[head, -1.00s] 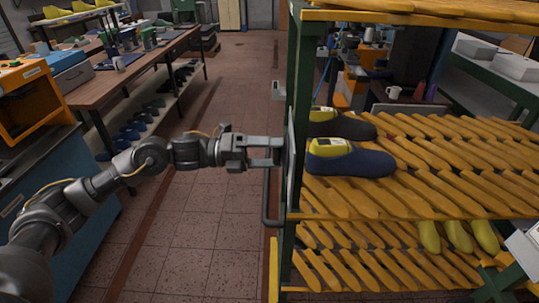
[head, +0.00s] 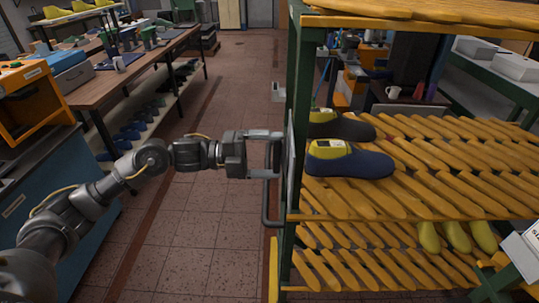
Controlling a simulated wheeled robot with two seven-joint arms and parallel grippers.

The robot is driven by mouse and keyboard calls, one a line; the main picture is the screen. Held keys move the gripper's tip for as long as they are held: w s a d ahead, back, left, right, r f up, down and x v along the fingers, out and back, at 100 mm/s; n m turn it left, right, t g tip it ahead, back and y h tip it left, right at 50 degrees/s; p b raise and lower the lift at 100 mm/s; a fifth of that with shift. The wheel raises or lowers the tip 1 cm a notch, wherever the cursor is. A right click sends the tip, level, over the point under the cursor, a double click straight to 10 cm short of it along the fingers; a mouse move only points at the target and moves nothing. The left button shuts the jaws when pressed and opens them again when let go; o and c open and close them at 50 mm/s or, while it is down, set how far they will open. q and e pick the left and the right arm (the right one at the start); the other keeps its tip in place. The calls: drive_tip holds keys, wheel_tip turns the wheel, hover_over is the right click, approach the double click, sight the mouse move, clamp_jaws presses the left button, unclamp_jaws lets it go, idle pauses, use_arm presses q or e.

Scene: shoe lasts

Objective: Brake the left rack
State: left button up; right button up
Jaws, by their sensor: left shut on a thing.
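The rack (head: 297,100) is a green-framed stand with yellow slatted shelves, filling the right half of the head view. A dark tubular handle (head: 267,205) sticks out from its left side. My left gripper (head: 277,154) is at the upper part of this handle and shut on it, its two fingers standing apart, one above the other. The fingertips are partly lost against the rack's side plate. A yellow upright piece (head: 273,270) shows low by the rack's left post. I cannot make out a brake; the rack's foot is out of view.
Navy and dark shoes on yellow lasts (head: 350,163) stand on the middle shelf, and yellow lasts (head: 457,236) lie lower right. A workbench (head: 150,60) and a blue cabinet (head: 45,180) stand at left. The tiled floor (head: 200,230) between is clear.

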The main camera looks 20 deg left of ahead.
use_arm(q)
drive_tip(key=o, duration=0.7)
drive_tip(key=b+v, duration=0.4)
drive_tip(key=v, duration=0.6)
drive_tip(key=shift+a, duration=0.4)
